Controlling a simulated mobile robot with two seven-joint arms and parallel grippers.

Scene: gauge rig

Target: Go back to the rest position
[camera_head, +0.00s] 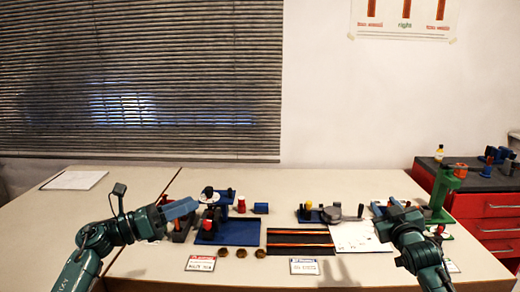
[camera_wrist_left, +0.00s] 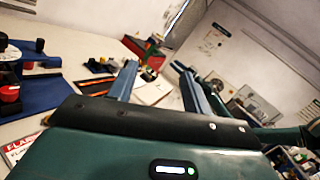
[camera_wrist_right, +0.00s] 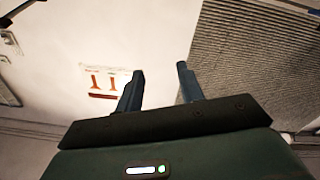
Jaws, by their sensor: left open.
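My left gripper (camera_head: 182,208) is raised over the left part of the table, just left of the blue rig. In the left wrist view its two fingers (camera_wrist_left: 158,82) stand apart with nothing between them. My right gripper (camera_head: 388,208) is over the right part of the table, near the white sheet and the green stand. In the right wrist view its two fingers (camera_wrist_right: 160,85) are apart and empty, with the wall and the blind behind them. No rest position is marked in the frames.
The table (camera_head: 140,180) carries a blue rig (camera_head: 227,235), a red piece (camera_head: 241,205), a dark gauge rig (camera_head: 333,213), a black tray (camera_head: 300,240) and a white sheet (camera_head: 355,237). A green stand (camera_head: 440,190) and a red drawer cabinet (camera_head: 485,207) stand at right. The table's back left is mostly clear.

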